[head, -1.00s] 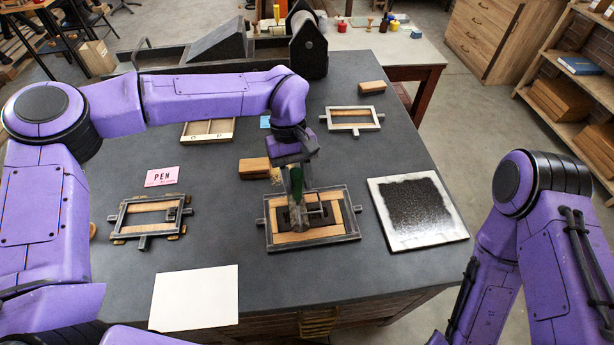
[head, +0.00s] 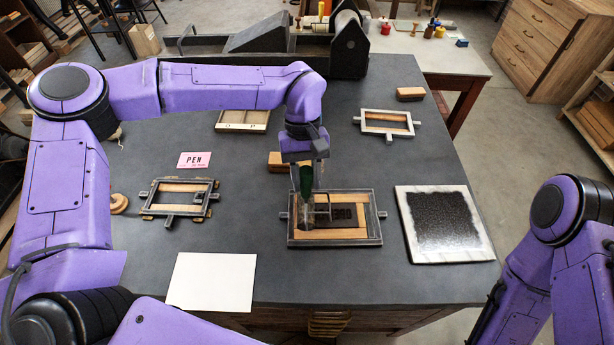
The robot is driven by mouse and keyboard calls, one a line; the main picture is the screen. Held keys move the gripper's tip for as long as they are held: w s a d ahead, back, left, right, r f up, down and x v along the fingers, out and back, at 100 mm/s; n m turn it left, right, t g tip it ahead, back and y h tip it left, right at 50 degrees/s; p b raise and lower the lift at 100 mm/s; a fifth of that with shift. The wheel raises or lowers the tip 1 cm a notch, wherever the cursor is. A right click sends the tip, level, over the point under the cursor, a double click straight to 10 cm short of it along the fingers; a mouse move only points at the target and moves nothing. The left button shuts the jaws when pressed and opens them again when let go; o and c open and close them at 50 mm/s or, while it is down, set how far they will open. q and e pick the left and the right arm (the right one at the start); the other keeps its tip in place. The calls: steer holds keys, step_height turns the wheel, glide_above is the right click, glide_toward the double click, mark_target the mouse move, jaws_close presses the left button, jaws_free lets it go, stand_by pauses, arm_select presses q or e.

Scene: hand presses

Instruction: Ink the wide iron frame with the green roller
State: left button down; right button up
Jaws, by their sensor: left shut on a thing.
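The wide iron frame (head: 376,218) lies flat near the middle front of the table. It has wooden filler strips and a dark block of type (head: 343,214) inside. My left gripper (head: 304,164) is above the frame's left part, shut on the green roller (head: 306,181) by its handle. The roller hangs down over the left end of the type. Its lower end is partly hidden, and I cannot tell whether it touches. The ink slab (head: 406,217), pale with a black inked patch, lies right of the frame. My right arm shows at the right edge, its gripper out of view.
A smaller frame (head: 148,210) lies left, below the pink PEN card (head: 194,160). A white sheet (head: 212,282) lies at the front. Another frame (head: 387,133) and a wood block (head: 410,94) lie at the back right. The press (head: 350,45) stands at the back.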

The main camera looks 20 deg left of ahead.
arm_select(q)
steer(key=shift+r, duration=2.35)
